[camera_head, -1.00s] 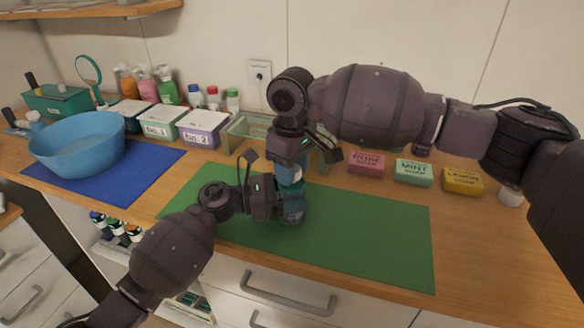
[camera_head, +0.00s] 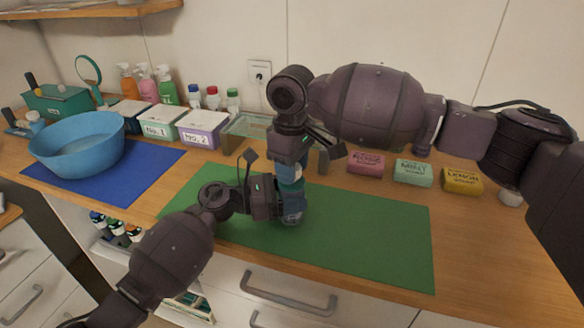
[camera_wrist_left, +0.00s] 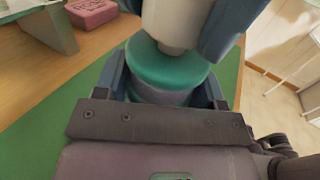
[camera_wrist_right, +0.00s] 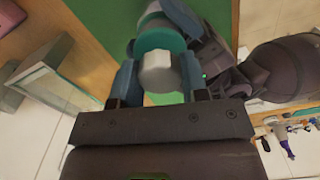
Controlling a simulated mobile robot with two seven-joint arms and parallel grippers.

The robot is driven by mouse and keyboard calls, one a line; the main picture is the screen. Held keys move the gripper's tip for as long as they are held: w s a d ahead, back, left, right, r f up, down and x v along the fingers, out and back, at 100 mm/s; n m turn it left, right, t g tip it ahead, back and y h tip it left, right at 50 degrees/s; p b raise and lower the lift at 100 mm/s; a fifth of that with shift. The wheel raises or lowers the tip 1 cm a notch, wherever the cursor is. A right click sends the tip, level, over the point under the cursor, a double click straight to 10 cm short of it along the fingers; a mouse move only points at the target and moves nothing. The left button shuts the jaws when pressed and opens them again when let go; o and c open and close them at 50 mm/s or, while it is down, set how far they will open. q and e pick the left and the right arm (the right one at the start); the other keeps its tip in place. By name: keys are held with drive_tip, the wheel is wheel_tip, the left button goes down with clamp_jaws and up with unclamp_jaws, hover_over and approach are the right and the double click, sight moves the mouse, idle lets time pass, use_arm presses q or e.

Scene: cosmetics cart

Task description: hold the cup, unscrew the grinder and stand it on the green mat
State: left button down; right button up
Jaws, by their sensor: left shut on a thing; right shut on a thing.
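The grinder shows as a pale, faceted piece in the right wrist view (camera_wrist_right: 161,72), between the fingers of my right gripper (camera_wrist_right: 158,80). My right gripper (camera_head: 290,160) is shut on it from above. Directly below is the cup, with a teal top and greyish body in the left wrist view (camera_wrist_left: 165,75). My left gripper (camera_head: 288,205) is shut around the cup from the side, low over the green mat (camera_head: 370,235). The two pieces are in line, one above the other. The fingers hide most of both, and I cannot tell whether they are still joined.
A blue basin (camera_head: 78,145) stands on a blue mat (camera_head: 150,172) at the left. Labelled boxes (camera_head: 203,128) and a glass tray (camera_head: 245,128) are behind. Soap bars (camera_head: 413,172) lie to the right. The green mat's right part is clear.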

drive_tip(key=shift+r, duration=0.3)
drive_tip(key=shift+r, duration=0.6)
drive_tip(key=shift+r, duration=0.1)
drive_tip(key=shift+r, duration=1.9)
use_arm(q)
drive_tip(key=shift+c, duration=0.7)
unclamp_jaws()
drive_tip(key=shift+a, duration=0.1)
